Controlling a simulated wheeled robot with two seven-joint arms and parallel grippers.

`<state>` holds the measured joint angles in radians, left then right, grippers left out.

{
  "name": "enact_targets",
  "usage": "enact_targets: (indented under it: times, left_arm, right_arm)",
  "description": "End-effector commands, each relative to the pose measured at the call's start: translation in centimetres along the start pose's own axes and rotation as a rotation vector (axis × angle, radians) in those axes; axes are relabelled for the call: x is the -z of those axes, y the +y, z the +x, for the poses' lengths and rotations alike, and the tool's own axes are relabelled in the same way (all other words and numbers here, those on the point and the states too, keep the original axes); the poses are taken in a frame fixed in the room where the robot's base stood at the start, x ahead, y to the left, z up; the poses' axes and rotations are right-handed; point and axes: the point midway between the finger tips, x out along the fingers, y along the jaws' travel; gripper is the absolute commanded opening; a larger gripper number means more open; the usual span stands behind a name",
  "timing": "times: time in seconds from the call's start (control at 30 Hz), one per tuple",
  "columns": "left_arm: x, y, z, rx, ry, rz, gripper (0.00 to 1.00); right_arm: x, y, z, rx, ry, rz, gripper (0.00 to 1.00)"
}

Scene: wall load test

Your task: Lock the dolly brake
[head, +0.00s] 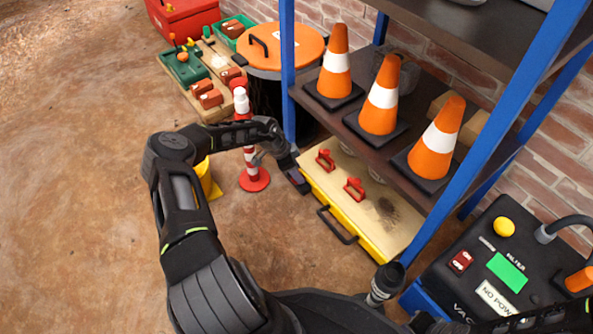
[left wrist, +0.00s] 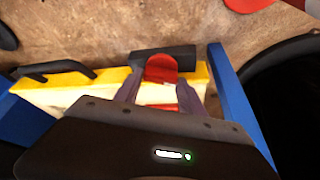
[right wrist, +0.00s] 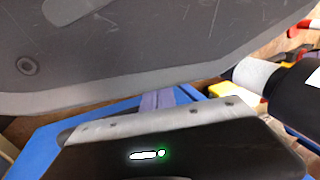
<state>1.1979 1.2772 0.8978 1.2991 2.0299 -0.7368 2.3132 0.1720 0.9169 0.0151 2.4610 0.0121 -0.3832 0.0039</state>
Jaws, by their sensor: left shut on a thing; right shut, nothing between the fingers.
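The low yellow dolly (head: 392,221) with a pale top sits partly under the blue-posted shelf. Its black handle (head: 337,225) is on the front side, and two red levers (head: 325,160) (head: 354,188) stand on its top. My left arm reaches to the dolly's left end. In the left wrist view my left gripper (left wrist: 160,82) is shut on a red brake lever (left wrist: 161,68) near a black block on the yellow edge (left wrist: 117,76). Its fingertips are hard to make out in the head view. My right gripper (right wrist: 157,100) is shut and empty, close to a dark grey surface.
Three orange cones (head: 382,95) stand on the shelf (head: 395,150) above the dolly. A red-white post (head: 250,160) and an orange-lidded bin (head: 270,50) stand left of it. A black vacuum unit (head: 475,265) is at right.

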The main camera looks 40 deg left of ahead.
Motion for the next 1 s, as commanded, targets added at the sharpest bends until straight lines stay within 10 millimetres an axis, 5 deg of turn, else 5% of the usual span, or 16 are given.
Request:
enact_targets:
  times: [0.23,0.43,1.0]
  left_arm:
    - [0.0,0.0,0.0,0.0,0.0,0.0,0.07]
    - [0.2,0.1,-0.4,0.009,-0.001,-0.023,0.07]
    - [0.3,0.3,-0.4,0.143,-0.002,-0.344,0.07]
  right_arm:
    - [0.0,0.0,0.0,0.0,0.0,0.0,0.0]
    - [-0.1,-0.4,-1.1,-0.001,-0.002,-0.001,0.0]
    - [-1.0,-3.6,-10.6,-0.004,-0.043,-0.009,0.0]
